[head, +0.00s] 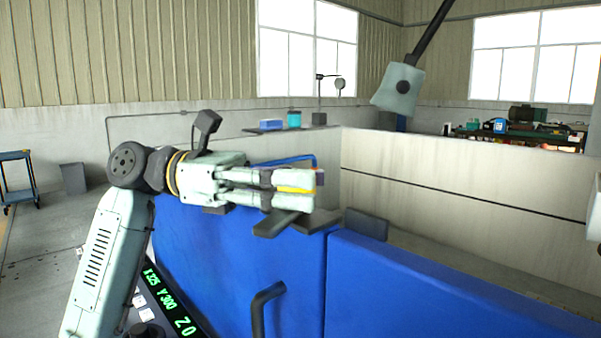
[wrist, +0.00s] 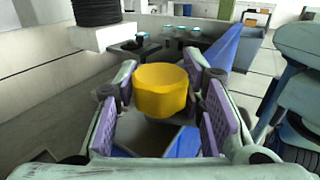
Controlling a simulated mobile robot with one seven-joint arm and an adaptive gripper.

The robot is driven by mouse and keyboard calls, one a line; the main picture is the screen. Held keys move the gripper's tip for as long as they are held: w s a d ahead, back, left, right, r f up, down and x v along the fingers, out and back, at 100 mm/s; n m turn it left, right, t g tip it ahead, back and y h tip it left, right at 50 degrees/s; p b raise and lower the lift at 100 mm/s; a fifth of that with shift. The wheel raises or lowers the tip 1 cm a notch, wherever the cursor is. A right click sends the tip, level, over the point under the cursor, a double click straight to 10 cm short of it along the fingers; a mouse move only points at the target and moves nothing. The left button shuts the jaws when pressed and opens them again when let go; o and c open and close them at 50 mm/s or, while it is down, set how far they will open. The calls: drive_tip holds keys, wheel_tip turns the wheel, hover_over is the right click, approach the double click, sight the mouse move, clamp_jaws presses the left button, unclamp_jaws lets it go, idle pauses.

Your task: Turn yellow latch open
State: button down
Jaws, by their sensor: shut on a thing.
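The yellow latch (wrist: 162,92) is a rounded, knob-like piece between the purple finger pads in the wrist view. In the head view only a thin yellow strip of the latch (head: 294,190) shows between my fingers. My gripper (head: 312,188) reaches to the right over the top edge of a blue panel and is shut on the latch. It also shows in the wrist view (wrist: 163,98), with one pad on each side of the latch. The fingers hide most of the latch in the head view, and how far it is turned cannot be told.
The blue panels (head: 420,285) stand below my gripper, with a dark bent handle (head: 264,305) on the front. A pale tank wall (head: 460,180) lies behind. A lamp-like head (head: 398,88) hangs above right. A display with green digits (head: 165,298) sits at lower left.

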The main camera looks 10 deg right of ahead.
drive_tip(key=shift+m+g+y, duration=0.5)
drive_tip(key=shift+m+g, duration=0.1)
drive_tip(key=shift+g, duration=0.2)
drive_tip(key=shift+g+p, duration=0.3)
drive_tip(key=c, duration=1)
unclamp_jaws()
drive_tip(key=v, duration=1.2)
drive_tip(key=shift+d+r, duration=0.1)
drive_tip(key=shift+r, duration=0.05)
